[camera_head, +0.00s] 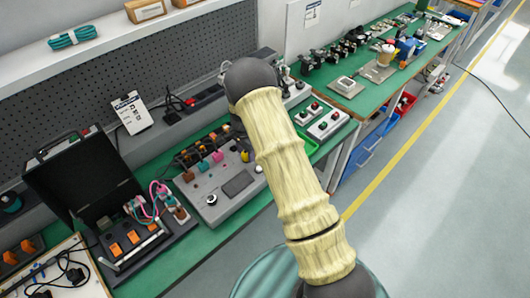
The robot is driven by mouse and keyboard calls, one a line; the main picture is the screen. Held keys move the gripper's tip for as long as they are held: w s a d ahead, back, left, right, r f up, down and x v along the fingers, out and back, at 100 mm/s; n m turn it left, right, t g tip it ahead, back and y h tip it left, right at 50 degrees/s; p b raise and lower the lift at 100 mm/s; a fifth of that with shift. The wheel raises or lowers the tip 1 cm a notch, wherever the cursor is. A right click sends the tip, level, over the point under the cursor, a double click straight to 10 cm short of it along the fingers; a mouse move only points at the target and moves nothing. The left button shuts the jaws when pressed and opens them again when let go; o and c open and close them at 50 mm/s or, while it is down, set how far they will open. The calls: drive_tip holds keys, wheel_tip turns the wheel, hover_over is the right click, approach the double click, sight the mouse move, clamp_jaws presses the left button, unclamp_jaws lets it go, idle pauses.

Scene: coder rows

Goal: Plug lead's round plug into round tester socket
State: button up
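A grey tester panel (240,207) lies on the green bench at the picture's centre left. It has a dark rectangular window, a row of coloured plugs or knobs along its back, and a round fitting (211,200) near its front left corner. I cannot tell whether that fitting is the round socket. Pink and green leads (160,190) curl over the open black case to the left. Which lead carries the round plug is too small to tell. My sleeved arm crosses the middle and hides the panel's right side. My gripper does not show.
The open black case (75,185) stands at the left, its lid up. A board with a black cable (70,275) lies at the lower left. Control boxes with buttons (325,122) sit beyond my arm.

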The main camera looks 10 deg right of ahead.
drive_tip(key=shift+o, duration=0.2)
wheel_tip(320, 180, up, 17)
drive_tip(key=b, duration=0.2)
drive_tip(key=shift+r+b, duration=0.2)
drive_tip(key=shift+b, duration=0.2)
idle(0.5)
drive_tip(key=s+d+n+t, duration=0.1)
drive_tip(key=s+n, duration=0.3)
drive_tip(key=s, duration=0.4)
drive_tip(key=s+d+r+n, duration=0.1)
drive_tip(key=s+d+n, duration=0.2)
drive_tip(key=s, duration=0.6)
drive_tip(key=s+d+r+n+t, duration=0.1)
drive_tip(key=s+d+n, duration=0.1)
drive_tip(key=s+n, duration=0.3)
drive_tip(key=s, duration=0.4)
drive_tip(key=shift+d+t, duration=0.3)
